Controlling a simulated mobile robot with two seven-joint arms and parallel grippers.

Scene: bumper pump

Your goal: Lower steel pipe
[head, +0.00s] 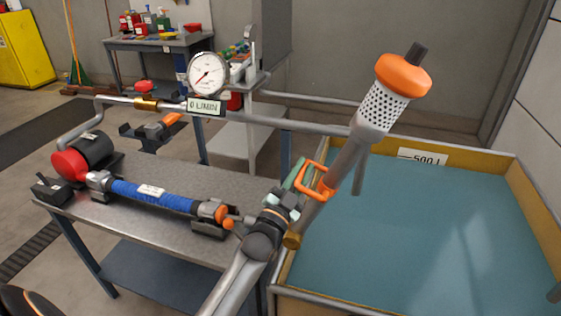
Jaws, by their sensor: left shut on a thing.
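The steel pipe (345,163) is tilted, its upper end high to the right above the water tank. That end carries a perforated white strainer (382,108) with an orange cap (403,75). Its lower end has a brass-coloured fitting (291,240) near the tank's left edge. An orange loop handle (326,191) sits on the pipe's side. My left gripper (292,196) is shut on the steel pipe at this handle; the exact finger contact is partly hidden. My right gripper is not in view.
The tank (520,200) has yellowish walls, a 500 L label and blue-green water. Left of it, a metal bench (160,225) holds a red-ended pump (82,155) and a blue hose (152,196).

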